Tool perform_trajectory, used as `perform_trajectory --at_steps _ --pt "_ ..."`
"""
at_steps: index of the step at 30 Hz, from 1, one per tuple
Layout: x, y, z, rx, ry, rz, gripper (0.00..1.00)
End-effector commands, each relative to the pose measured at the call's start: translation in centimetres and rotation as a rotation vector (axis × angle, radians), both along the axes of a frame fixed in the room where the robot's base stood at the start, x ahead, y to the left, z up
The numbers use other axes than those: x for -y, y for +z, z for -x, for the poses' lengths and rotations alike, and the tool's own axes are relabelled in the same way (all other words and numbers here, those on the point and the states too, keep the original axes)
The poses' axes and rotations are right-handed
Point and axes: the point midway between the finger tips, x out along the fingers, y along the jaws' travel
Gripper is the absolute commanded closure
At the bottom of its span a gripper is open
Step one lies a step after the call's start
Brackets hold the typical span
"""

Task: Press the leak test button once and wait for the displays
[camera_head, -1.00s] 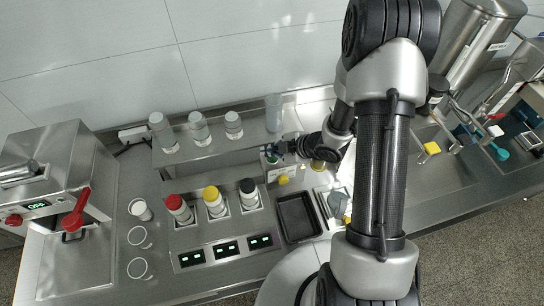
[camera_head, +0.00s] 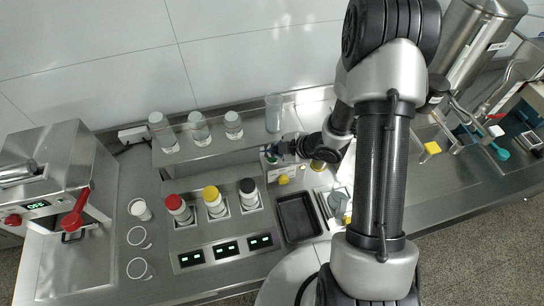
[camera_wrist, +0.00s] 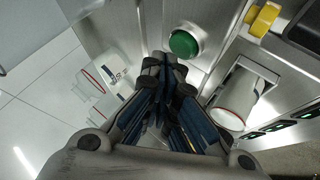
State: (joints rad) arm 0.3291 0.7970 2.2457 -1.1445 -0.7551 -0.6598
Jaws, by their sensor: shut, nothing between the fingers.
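The round green button (camera_wrist: 184,43) is set in a metal panel in the wrist view. In the head view it shows as a small green spot (camera_head: 271,158) beside my gripper (camera_head: 282,149). In the wrist view my gripper (camera_wrist: 166,66) is shut and empty, its fingertips close to the button's lower left side. I cannot tell whether they touch it. Three displays, left (camera_head: 191,258), middle (camera_head: 226,248) and right (camera_head: 261,240), are lit with green marks on the front panel. Their text is too small to read.
Red-capped (camera_head: 178,208), yellow-capped (camera_head: 214,201) and black-capped (camera_head: 249,194) bottles stand in slots behind the displays. Several clear containers (camera_head: 199,129) stand on the shelf (camera_head: 185,153) behind. A black tray (camera_head: 298,239) lies right of the displays. A yellow knob (camera_wrist: 262,18) is near the button.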

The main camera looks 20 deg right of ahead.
Motion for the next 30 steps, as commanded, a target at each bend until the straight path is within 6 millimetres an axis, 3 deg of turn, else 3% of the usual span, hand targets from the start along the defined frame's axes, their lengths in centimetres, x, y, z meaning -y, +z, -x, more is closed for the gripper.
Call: perform_trajectory --at_steps 30 --pt "0.00 -1.22 0.00 0.000 0.000 0.000 1.00"
